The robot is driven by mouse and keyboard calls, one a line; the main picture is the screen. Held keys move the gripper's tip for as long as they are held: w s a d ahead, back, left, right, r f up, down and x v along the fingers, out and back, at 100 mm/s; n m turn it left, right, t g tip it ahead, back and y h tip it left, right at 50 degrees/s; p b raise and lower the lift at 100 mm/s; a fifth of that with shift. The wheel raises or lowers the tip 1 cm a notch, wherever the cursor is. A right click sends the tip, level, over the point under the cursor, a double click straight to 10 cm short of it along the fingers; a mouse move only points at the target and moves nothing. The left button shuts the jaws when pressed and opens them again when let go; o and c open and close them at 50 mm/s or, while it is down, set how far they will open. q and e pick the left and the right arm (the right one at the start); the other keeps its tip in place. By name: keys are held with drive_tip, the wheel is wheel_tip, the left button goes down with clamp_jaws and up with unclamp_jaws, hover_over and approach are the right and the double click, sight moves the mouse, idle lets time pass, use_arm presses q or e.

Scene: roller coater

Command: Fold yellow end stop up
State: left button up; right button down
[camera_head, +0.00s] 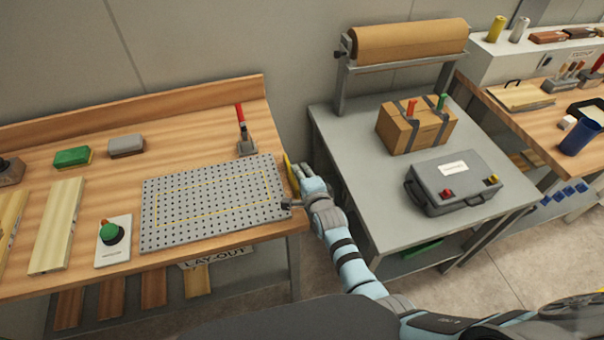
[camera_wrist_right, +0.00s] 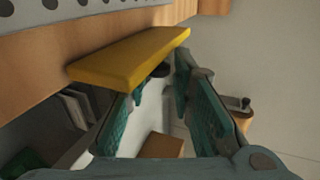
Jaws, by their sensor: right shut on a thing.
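The yellow end stop (camera_head: 290,173) is a narrow flap at the right end of the wooden workbench, beside the perforated plate. In the right wrist view the yellow end stop (camera_wrist_right: 130,58) shows as a long yellow bar along the bench edge. My right gripper (camera_head: 299,186) is at this end of the bench, shut on the end stop. In the right wrist view the fingers of my right gripper (camera_wrist_right: 163,80) reach the bar's near side, and their exact contact is partly hidden. My left gripper is not in view.
A grey table (camera_head: 375,180) with a case (camera_head: 452,182) is at the right, across a narrow gap.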

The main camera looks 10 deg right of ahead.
drive_tip(key=shift+s+f, duration=0.2)
drive_tip(key=shift+f, duration=0.2)
drive_tip(key=c, duration=1.5)
unclamp_jaws()
drive_tip(key=shift+d, duration=0.15)
drive_tip(key=shift+o, duration=0.2)
drive_tip(key=shift+w, duration=0.35)
drive_tip(key=shift+r, duration=0.1)
